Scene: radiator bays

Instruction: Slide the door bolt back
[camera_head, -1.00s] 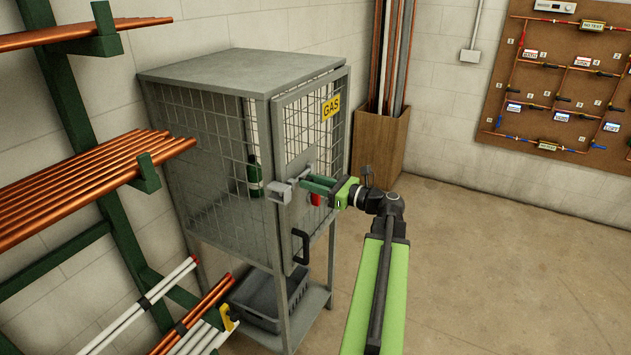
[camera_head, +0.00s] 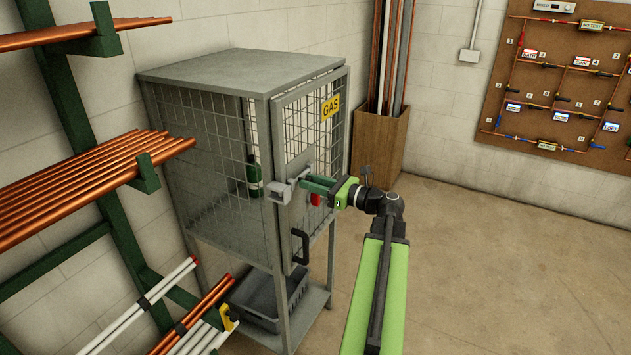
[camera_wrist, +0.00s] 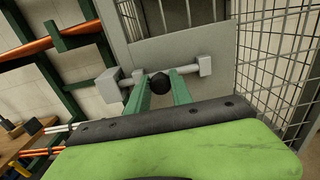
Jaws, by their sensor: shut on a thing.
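The gas cage (camera_head: 240,150) has a mesh door with a yellow GAS label (camera_head: 331,107). The door bolt (camera_wrist: 184,73) is a grey horizontal rod on a plain plate, with a black round knob (camera_wrist: 159,81). In the wrist view the rod runs from a larger grey block (camera_wrist: 112,88) at the left to a smaller bracket (camera_wrist: 205,66) at the right. My gripper (camera_head: 308,184) reaches the bolt from the right, and its green fingers (camera_wrist: 160,92) are shut on the knob. The block also shows at the door's left edge in the head view (camera_head: 280,192).
A black door handle (camera_head: 300,246) sits below the bolt. Copper pipes (camera_head: 85,185) on a green rack stand at the left, with their ends near the cage. A wooden box of tall pipes (camera_head: 378,150) stands behind. The floor at the right is clear.

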